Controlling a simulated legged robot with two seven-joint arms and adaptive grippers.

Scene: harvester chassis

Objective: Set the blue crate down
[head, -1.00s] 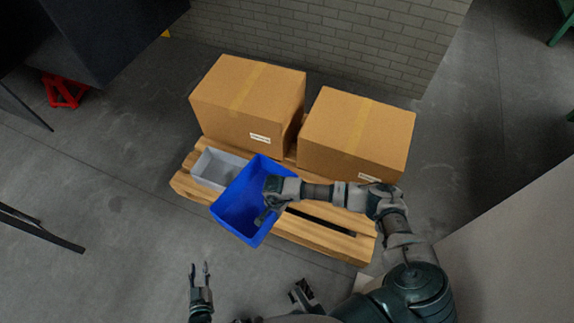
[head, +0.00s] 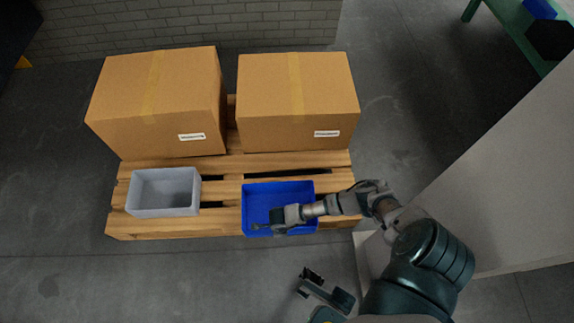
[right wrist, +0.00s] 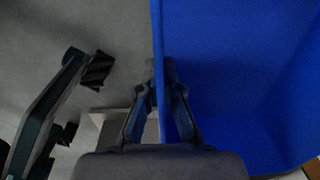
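The blue crate (head: 262,194) is an open box. In the head view it appears over the front right part of the wooden pallet (head: 225,221), right of the grey bin and roughly square to the pallet. I cannot tell whether its base touches the boards. My right gripper (head: 268,228) is at its near side. In the right wrist view the fingers (right wrist: 160,75) of this gripper are on both sides of one blue wall (right wrist: 225,70), pinching it.
A grey bin (head: 135,193) stands on the pallet's front left. Two cardboard boxes (head: 160,105) (head: 298,105) stand behind. A brick wall (head: 190,25) is at the back, a pale panel (head: 500,190) at the right, and a green table (head: 508,30) at the top right.

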